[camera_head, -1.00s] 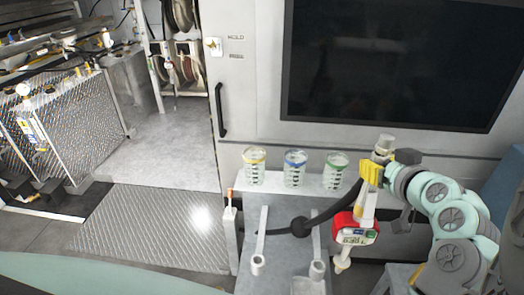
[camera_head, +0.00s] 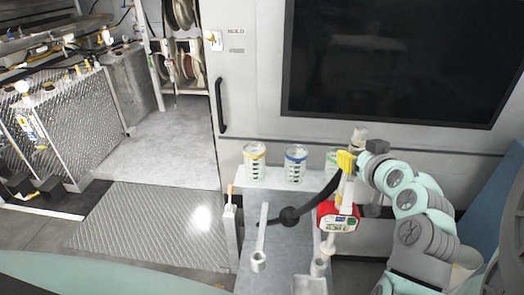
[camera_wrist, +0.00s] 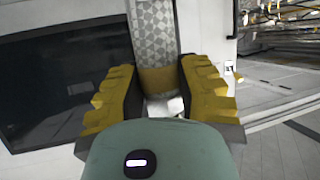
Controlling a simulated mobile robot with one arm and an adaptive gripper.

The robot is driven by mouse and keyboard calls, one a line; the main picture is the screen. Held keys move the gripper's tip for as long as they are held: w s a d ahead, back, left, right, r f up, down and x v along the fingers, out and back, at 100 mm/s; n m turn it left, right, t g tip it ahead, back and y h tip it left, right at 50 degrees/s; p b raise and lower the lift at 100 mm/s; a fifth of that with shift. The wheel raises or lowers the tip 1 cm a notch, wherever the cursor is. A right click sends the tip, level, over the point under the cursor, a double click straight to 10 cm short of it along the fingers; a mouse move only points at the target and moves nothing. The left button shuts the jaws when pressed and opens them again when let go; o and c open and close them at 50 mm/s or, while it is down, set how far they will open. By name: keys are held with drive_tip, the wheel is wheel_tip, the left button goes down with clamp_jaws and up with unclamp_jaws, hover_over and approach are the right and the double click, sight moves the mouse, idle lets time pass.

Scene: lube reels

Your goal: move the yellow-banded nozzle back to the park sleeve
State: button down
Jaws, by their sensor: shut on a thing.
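My gripper (camera_head: 346,161) has yellow finger pads and is shut on the nozzle (camera_head: 338,222), which has a red meter body with a small display. The nozzle hangs tip down, slightly tilted. In the wrist view its yellow band (camera_wrist: 158,80) and patterned grey hose side lie between my fingers (camera_wrist: 160,95). No colour marking shows on either sleeve.
Clear jars with a yellow rim (camera_head: 255,162), a blue rim (camera_head: 295,164) and a green rim (camera_head: 332,162) stand on the ledge behind; my gripper partly hides the green one. A dark screen (camera_head: 395,60) fills the back wall.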

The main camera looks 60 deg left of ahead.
drive_tip(key=shift+s+a+f+b, duration=0.1)
drive_tip(key=shift+a+f+b, duration=0.4)
drive_tip(key=shift+a+f, duration=0.2)
drive_tip(key=shift+w+d+f+b, duration=0.15)
drive_tip(key=shift+w+f+b, duration=0.1)
drive_tip(key=shift+b, duration=0.5)
drive_tip(key=shift+s+b, duration=0.2)
drive_tip(key=shift+b, duration=0.15)
drive_tip(key=shift+a+f, duration=0.15)
drive_tip(key=shift+a, duration=0.05)
drive_tip(key=shift+f+b, duration=0.95)
drive_tip(key=shift+b, duration=0.25)
drive_tip(key=shift+f, duration=0.1)
